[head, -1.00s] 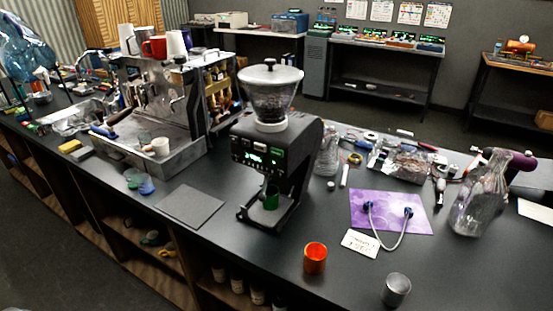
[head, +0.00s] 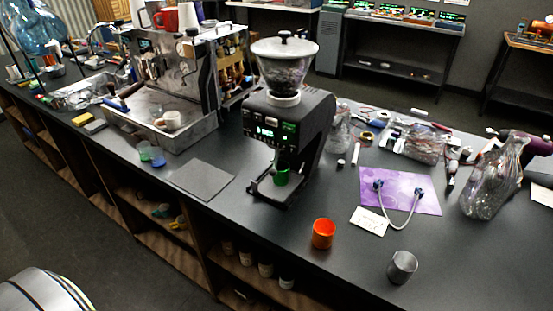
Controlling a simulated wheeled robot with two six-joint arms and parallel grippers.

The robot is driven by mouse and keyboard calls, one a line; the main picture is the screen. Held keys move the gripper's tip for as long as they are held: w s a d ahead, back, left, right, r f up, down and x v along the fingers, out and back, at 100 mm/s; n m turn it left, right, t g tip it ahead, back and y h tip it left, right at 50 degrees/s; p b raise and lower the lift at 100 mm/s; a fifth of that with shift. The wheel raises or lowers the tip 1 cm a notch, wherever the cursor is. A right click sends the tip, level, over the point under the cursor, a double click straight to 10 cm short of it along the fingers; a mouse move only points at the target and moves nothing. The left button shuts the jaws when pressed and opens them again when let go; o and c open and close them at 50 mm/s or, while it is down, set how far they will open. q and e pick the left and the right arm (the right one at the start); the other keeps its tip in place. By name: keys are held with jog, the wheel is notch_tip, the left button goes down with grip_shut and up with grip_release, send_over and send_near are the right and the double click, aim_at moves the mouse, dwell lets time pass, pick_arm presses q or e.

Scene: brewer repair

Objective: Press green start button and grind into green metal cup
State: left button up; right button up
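The black coffee grinder (head: 300,118) stands on the dark counter, with a clear hopper (head: 284,68) of beans on top. Its front panel has a lit display and a green start button (head: 289,129) at its right side. The green metal cup (head: 282,174) stands upright under the grinder's spout, on its base. Whether anything is in the cup is too small to tell. Neither of my grippers is in view.
An orange cup (head: 323,233) and a grey metal cup (head: 402,267) stand at the counter's front right. A purple mat (head: 415,192) with a cable lies behind them. The espresso machine (head: 165,90) is left of the grinder, with a flat dark mat (head: 202,178) between.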

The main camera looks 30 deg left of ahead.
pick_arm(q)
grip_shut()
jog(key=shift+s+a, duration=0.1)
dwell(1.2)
